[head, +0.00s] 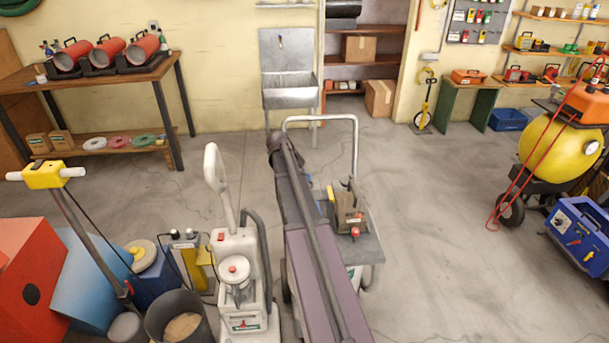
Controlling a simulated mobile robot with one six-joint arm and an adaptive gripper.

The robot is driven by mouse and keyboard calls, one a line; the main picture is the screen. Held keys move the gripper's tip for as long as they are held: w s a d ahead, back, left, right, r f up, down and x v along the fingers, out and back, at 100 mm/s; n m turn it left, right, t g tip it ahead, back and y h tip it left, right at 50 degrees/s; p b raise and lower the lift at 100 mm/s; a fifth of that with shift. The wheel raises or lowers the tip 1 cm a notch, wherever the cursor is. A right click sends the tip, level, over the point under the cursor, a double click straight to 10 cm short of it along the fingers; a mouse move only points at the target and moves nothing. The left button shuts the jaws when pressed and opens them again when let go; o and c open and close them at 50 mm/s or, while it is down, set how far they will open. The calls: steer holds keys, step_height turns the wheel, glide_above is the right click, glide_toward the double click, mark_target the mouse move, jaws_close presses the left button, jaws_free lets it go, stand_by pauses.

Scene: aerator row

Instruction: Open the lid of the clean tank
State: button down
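A white floor-cleaning machine (240,243) with a tall looped handle stands left of centre on the floor. A round grey-white lid (237,272) with a red knob on top sits on its body and looks shut. I cannot tell for sure whether this is the clean tank's lid, as no label is readable. A dark hose runs down the machine's right side.
A dark bucket (181,318) and a blue container (152,275) crowd the left. Floor is clear at centre right.

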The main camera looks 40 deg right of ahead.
steer(key=a+g+h+b, duration=0.1)
steer(key=b, duration=0.1)
steer(key=w+a+f+h+b, duration=0.1)
steer(key=h+b, duration=0.1)
steer(key=shift+w+n+g, duration=0.15)
steer(key=shift+n+g, duration=0.25)
steer(key=h+b, duration=0.1)
steer(key=b, duration=0.1)
steer(key=a+g+h+b, duration=0.1)
steer(key=h+b, duration=0.1)
steer(key=b, duration=0.1)
steer(key=w+a+f+g+h+b, duration=0.1)
steer(key=h+b, duration=0.1)
steer(key=b, duration=0.1)
steer(key=shift+w+n, duration=0.1)
steer(key=shift+n, duration=0.3)
steer(key=shift+a+r+b, duration=0.1)
steer(key=shift+r+b, duration=0.05)
steer(key=shift+b, duration=0.15)
steer(key=c, duration=0.8)
jaws_free()
